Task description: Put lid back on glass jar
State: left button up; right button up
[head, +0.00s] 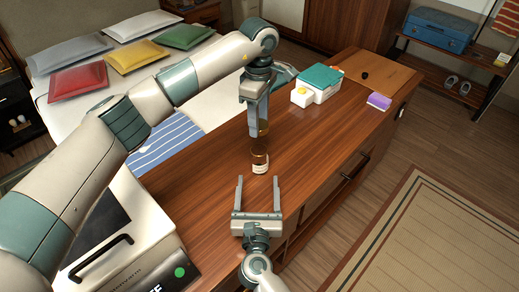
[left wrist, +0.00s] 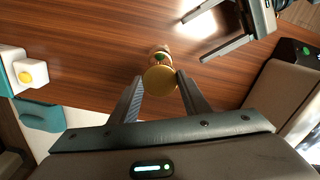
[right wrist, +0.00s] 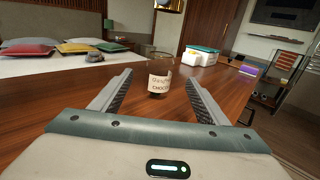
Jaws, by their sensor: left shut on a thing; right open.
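The glass jar (head: 260,163), with a pale label and dark contents, stands upright on the wooden counter. It also shows in the right wrist view (right wrist: 159,80), framed between my right fingers. My left gripper (head: 262,128) points down above the jar and is shut on the round gold lid (left wrist: 159,80). The lid is apart from the jar; its edge shows at the top of the right wrist view (right wrist: 170,5). In the left wrist view the lid partly hides the jar (left wrist: 160,53). My right gripper (head: 258,182) is open, low over the counter on the jar's near side, not touching it.
A white container with a teal lid (head: 321,79), a small white box with a yellow spot (head: 302,97) and a purple block (head: 379,101) stand further along the counter (head: 215,180). A white appliance (head: 125,235) is at the near left. Counter around the jar is clear.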

aim_at(259, 161)
pick_arm(q)
jog(key=shift+r, duration=0.1)
pick_arm(e)
jog(key=shift+w, duration=0.1)
dwell(0.3)
jog(key=shift+w+r, duration=0.1)
jog(key=shift+w, duration=0.4)
jog(key=w, duration=1)
jog(key=shift+w+d, duration=0.15)
jog(key=shift+w, duration=0.25)
jog(key=c, duration=1.6)
pick_arm(q)
jog(key=shift+f, duration=2.5)
jog(key=shift+f, duration=0.15)
